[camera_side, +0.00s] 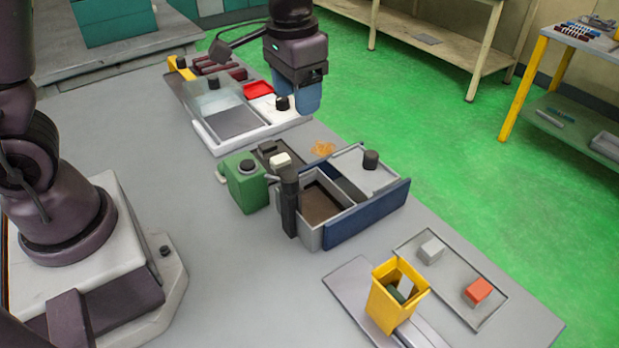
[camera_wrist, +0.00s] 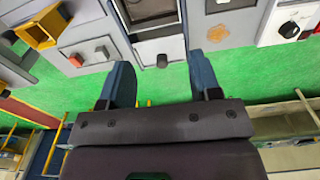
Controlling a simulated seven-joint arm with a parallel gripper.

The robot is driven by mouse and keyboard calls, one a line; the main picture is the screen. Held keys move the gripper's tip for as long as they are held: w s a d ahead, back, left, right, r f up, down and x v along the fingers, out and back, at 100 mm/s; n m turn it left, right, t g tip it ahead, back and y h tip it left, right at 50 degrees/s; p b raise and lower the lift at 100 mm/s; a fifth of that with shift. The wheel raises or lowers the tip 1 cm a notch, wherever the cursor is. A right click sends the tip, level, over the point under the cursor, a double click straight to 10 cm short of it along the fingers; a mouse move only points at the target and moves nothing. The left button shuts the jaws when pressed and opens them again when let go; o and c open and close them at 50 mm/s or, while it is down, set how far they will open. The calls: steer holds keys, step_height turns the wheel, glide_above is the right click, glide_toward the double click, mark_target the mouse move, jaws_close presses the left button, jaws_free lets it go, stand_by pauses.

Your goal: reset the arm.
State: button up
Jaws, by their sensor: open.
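My gripper (camera_side: 300,98) hangs in the air in the upper middle of the side view, beyond the far end of the grey and blue box unit. Its blue fingers point down and are near the white tray's right end in the picture; the height gap is hard to judge. In the wrist view my gripper (camera_wrist: 160,78) shows two blue fingers spread wide apart with nothing between them. It is open and empty. Green floor shows between and below the fingers, with the bench units beyond the tips.
The bench holds a white tray (camera_side: 209,137), a green canister (camera_side: 246,184), a box unit with a blue front (camera_side: 365,215), and a yellow bin (camera_side: 388,310). A grey block (camera_side: 432,249) and a red block (camera_side: 478,291) lie in a shallow tray. Green floor (camera_side: 440,130) is open behind.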

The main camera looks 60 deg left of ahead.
steer(key=s+a+r+t, duration=0.1)
steer(key=s+r+t, duration=0.1)
steer(key=s+r, duration=0.3)
steer(key=s+a+r+t, duration=0.1)
steer(key=s+r+t, duration=0.2)
steer(key=s, duration=0.8)
steer(key=shift+s+a+r+n, duration=0.15)
steer(key=shift+a+r+n, duration=0.15)
steer(key=shift+r, duration=0.55)
